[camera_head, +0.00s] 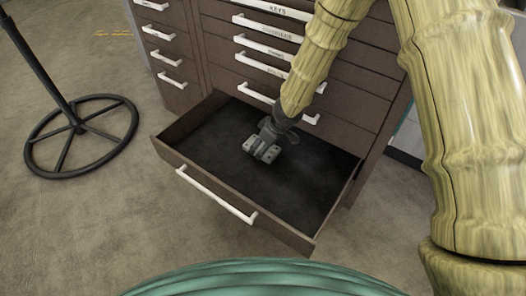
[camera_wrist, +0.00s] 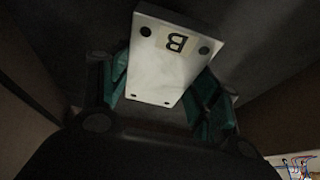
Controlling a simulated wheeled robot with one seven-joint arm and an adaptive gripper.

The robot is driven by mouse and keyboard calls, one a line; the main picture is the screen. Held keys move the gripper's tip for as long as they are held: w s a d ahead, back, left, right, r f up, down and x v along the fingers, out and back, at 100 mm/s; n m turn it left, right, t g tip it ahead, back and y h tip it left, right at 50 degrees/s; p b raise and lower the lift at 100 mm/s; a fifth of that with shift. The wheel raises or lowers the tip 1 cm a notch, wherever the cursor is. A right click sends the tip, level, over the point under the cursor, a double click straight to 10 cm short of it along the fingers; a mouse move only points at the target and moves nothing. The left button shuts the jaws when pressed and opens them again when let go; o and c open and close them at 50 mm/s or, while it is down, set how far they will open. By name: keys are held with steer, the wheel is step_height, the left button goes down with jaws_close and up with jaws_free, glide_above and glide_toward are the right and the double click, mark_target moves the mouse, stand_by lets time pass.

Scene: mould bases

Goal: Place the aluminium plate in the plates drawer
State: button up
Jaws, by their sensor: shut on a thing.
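The aluminium plate (camera_wrist: 168,66) is a pale block with dark holes and a label that reads B, upside down in the wrist view. My gripper (camera_wrist: 163,95) is shut on it, with a teal finger on either side. In the head view, my gripper (camera_head: 268,138) points down inside the open drawer (camera_head: 225,197), with the small grey plate (camera_head: 258,150) at its tips. The drawer is brown with a dark floor and a white handle. I cannot tell whether the plate touches the drawer floor. The open drawer's label is not readable here.
The brown cabinet (camera_head: 345,97) has several closed drawers with white labelled handles above the open one. The drawer floor (camera_head: 305,185) is bare around the plate. A dark stand with a round wheel-like base (camera_head: 82,126) is on the floor at left.

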steer(key=shift+f+b, duration=1.4)
steer(key=shift+f, duration=0.35)
steer(key=shift+f, duration=0.1)
steer(key=o, duration=1.4)
steer(key=p+v, duration=0.6)
steer(key=v, duration=0.6)
